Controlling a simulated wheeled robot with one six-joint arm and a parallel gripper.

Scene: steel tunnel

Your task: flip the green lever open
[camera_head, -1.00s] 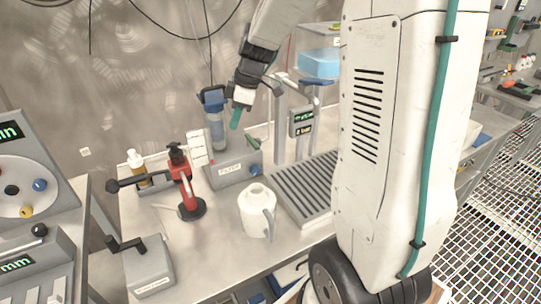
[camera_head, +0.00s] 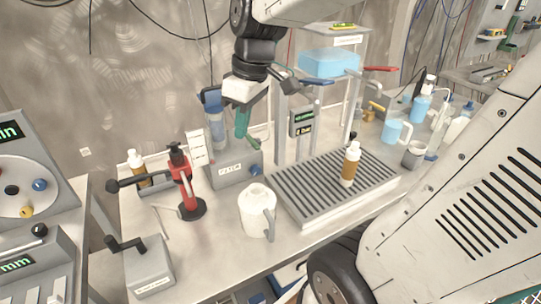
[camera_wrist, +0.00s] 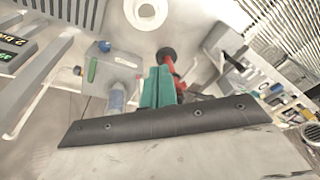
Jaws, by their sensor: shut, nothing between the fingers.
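The green lever (camera_head: 253,143) sits on top of the grey filter box (camera_head: 230,170), by its right rear side. It also shows in the wrist view (camera_wrist: 92,70) on the grey box. My gripper (camera_head: 241,132) has teal fingers pointing down, shut and empty. In the head view it appears just left of and above the lever; I cannot tell whether it touches it. In the wrist view the fingers (camera_wrist: 158,88) appear to the right of the lever, with a gap between them. A clear blue-capped filter cylinder (camera_head: 215,122) stands on the box, left of my gripper.
A red hand press (camera_head: 187,185) stands left of the box. A white jug (camera_head: 257,210) stands in front. A slatted drip tray (camera_head: 300,190) lies to the right, with a brown bottle (camera_head: 351,165) on it. A dispenser post (camera_head: 281,125) rises close behind the lever.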

